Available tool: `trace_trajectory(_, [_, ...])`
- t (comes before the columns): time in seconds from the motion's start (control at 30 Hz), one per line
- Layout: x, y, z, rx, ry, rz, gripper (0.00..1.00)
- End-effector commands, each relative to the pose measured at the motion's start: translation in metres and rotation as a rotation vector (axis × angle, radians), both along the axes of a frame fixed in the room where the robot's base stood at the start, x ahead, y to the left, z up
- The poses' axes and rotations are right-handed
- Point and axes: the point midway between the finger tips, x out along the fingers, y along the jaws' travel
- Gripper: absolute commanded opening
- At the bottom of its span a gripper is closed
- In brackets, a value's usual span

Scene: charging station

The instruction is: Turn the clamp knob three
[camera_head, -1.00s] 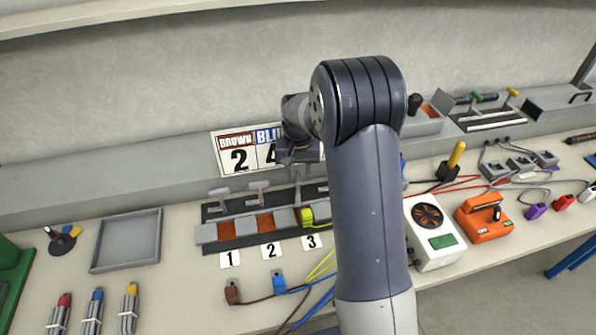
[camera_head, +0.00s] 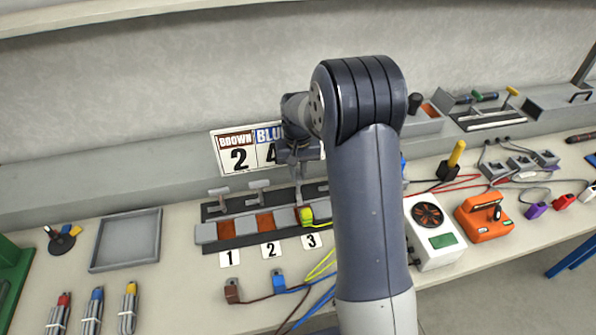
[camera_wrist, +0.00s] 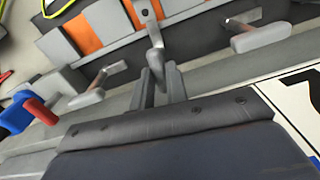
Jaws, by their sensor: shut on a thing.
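The clamp strip (camera_head: 270,238) holds orange slots between grey blocks, with number cards 1, 2 and 3 in front. My gripper (camera_head: 298,178) is over the third clamp, partly hidden by my arm in the head view. In the wrist view my gripper (camera_wrist: 162,82) is shut on the grey clamp knob three (camera_wrist: 153,55), its two fingers on either side of the handle. A yellow-green plug (camera_head: 307,216) sits at the third slot, its wire running forward. Grey T-shaped knobs one (camera_head: 219,191) and two (camera_head: 259,185) stand to the left.
A card reading BROWN 2 (camera_head: 239,152) stands behind the strip. Brown (camera_head: 232,293) and blue (camera_head: 278,281) plugs lie in front. An empty grey tray (camera_head: 125,240) is at left. My arm hides the strip's right part.

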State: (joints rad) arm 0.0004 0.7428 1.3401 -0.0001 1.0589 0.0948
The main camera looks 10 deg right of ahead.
Motion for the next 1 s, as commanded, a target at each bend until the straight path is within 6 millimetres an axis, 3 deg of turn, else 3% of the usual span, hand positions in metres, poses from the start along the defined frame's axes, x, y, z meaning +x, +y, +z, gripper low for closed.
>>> trace_trajectory(0.2, [0.0004,0.0000,0.0005,0.000,-0.001,0.104,0.00])
trace_trajectory(0.5, [0.0004,0.0001,0.0008,0.000,-0.002,0.113,0.00])
trace_trajectory(0.53, [0.0004,0.0001,0.0008,0.000,-0.002,0.113,0.16])
trace_trajectory(0.77, [0.0003,0.0001,0.0005,0.000,-0.001,0.111,0.35])
trace_trajectory(1.0, [0.0002,0.0000,0.0006,0.000,-0.001,0.111,0.36])
